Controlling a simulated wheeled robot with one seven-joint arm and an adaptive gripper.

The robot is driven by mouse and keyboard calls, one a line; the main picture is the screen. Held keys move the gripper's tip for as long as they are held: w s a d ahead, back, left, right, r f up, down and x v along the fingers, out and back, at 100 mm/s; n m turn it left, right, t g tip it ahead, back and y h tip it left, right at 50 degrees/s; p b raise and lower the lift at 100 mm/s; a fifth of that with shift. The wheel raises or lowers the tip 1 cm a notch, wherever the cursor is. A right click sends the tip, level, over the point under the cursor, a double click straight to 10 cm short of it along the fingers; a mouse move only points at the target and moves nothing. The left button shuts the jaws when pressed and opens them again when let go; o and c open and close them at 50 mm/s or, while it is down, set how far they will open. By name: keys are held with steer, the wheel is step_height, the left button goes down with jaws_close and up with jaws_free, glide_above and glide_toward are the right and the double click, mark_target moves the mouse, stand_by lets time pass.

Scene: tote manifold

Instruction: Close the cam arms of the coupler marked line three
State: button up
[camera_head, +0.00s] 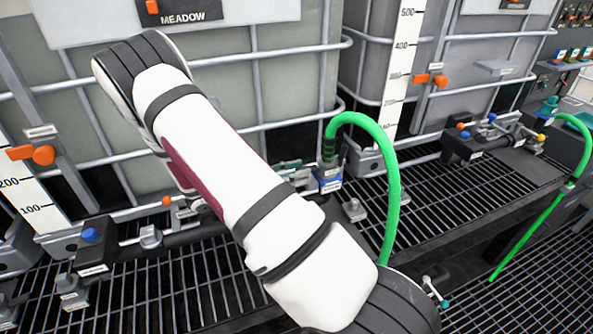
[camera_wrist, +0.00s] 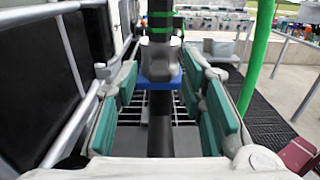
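A coupler (camera_head: 328,178) with a blue body and a small white label sits at the end of a green hose (camera_head: 392,190), just right of my arm in the head view. The label is too small to read. The wrist view shows a coupler (camera_wrist: 160,62), grey above a blue band, straight ahead. My gripper (camera_wrist: 170,98) is open, its teal-padded fingers on the left and right of the coupler's line. I cannot tell whether they touch it. Its cam arms cannot be made out clearly. In the head view my forearm hides most of the gripper.
Caged totes stand behind, one with a MEADOW sign (camera_head: 190,17). A blue-capped valve manifold (camera_head: 92,250) lies at left on the grating. Another manifold (camera_head: 485,140) is at right, near a teal coupler (camera_head: 548,106) with its own green hose. Cage bars run close on the wrist view's left.

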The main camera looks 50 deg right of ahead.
jaws_close()
steer(key=shift+r, duration=0.1)
steer(key=shift+s+d+r+t+y+p, duration=0.15)
steer(key=shift+r+t+y+p, duration=0.25)
steer(key=shift+r+y+p, duration=0.45)
steer(key=y+p, duration=0.1)
steer(key=r+t+y+p, duration=0.1)
steer(key=y, duration=0.1)
steer(key=shift+s+d+r+t+p, duration=0.15)
steer(key=shift+s+d+t+p, duration=0.05)
steer(key=shift+d+t+p, duration=0.15)
steer(key=y, duration=0.1)
steer(key=d+t+y+p, duration=0.1)
steer(key=r+y+p, duration=0.1)
steer(key=y, duration=0.1)
steer(key=shift+s+d+r+t, duration=0.1)
steer(key=shift+s+d+t, duration=0.1)
steer(key=shift+s+t, duration=0.15)
steer(key=shift+s+d+r+t+y+p, duration=0.15)
steer(key=shift+d+t+y+p, duration=0.35)
steer(key=shift+y, duration=0.45)
steer(key=shift+a, duration=0.1)
